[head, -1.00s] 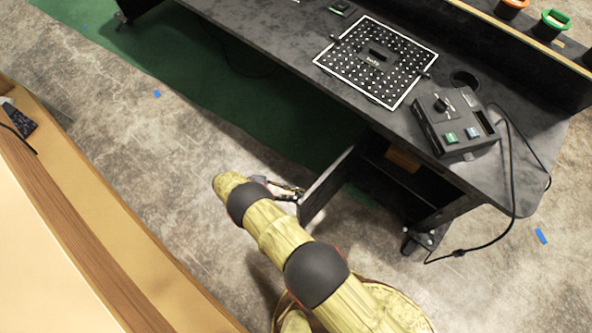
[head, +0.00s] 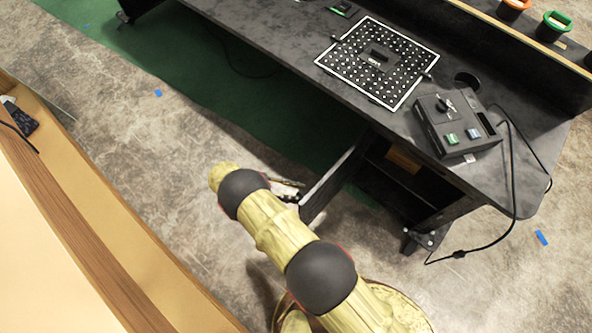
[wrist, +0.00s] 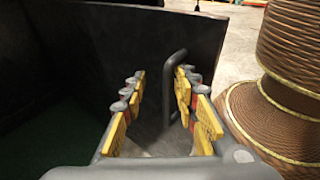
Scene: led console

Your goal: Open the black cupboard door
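The black cupboard (head: 425,190) is under the right end of the black table. Its door (head: 328,187) stands swung out, and the inside of the cupboard shows. My gripper (head: 290,190) is at the door's outer edge, partly hidden behind my arm. In the wrist view, the dark door (wrist: 110,50) fills the upper left and middle. Its dark bar handle (wrist: 171,85) stands upright between the yellow-padded fingers of my gripper (wrist: 160,100).
A black control box (head: 455,125) and a perforated board (head: 377,62) lie on the table (head: 270,25). A cable (head: 513,170) hangs off its right end. A wooden counter (head: 80,215) runs along the left.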

